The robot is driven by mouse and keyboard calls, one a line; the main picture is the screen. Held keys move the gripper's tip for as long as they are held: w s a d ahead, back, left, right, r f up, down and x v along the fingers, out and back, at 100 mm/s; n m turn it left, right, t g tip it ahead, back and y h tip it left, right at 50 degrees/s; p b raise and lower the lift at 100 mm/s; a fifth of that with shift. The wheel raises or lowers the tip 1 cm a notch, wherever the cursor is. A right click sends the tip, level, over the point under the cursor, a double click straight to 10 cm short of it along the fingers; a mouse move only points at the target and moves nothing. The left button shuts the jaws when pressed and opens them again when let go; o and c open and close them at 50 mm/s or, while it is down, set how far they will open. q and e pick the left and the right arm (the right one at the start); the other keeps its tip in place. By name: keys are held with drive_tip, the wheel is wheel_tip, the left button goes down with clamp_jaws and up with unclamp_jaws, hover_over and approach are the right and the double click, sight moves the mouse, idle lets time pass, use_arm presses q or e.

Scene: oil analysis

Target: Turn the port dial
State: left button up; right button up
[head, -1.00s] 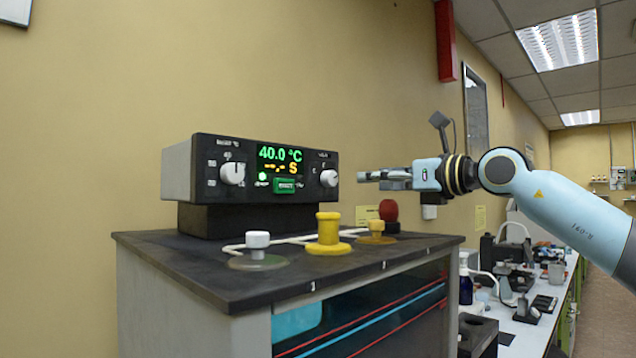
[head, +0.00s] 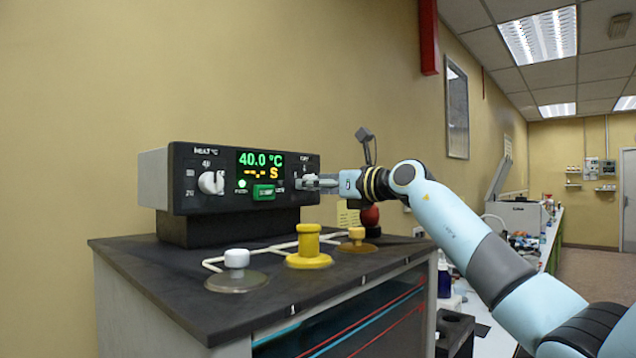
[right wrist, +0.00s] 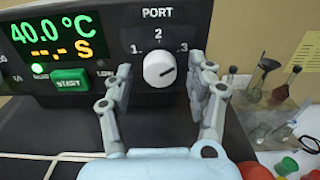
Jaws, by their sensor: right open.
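The port dial (right wrist: 158,69) is a white round knob on a black panel, under the word PORT, with marks 1, 2 and 3 around it. A faint line on its face seems to point right, towards 3. My right gripper (right wrist: 162,75) is open, with one grey finger on each side of the dial; I cannot tell whether they touch it. In the head view my right gripper (head: 312,182) is at the right end of the instrument (head: 225,180) and hides most of the dial. My left gripper is not in view.
The heat dial (head: 211,182), the 40.0 °C display (head: 260,163) and the green START button (head: 264,191) share the panel. Below, yellow (head: 308,245) and white (head: 237,258) knobs stand on the dark bench top (head: 150,262). Glassware (right wrist: 265,85) stands to the right.

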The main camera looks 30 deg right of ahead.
drive_tip(key=c, duration=1.1)
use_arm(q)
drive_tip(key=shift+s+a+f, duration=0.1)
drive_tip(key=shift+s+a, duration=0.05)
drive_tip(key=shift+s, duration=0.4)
use_arm(e)
drive_tip(key=shift+c, duration=0.2)
use_arm(q)
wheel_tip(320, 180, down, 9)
drive_tip(key=b, duration=0.9)
use_arm(e)
drive_tip(key=shift+d+n, duration=0.1)
drive_tip(key=shift+n, duration=5.7)
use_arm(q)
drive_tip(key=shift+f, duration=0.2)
use_arm(e)
drive_tip(key=shift+r, duration=0.1)
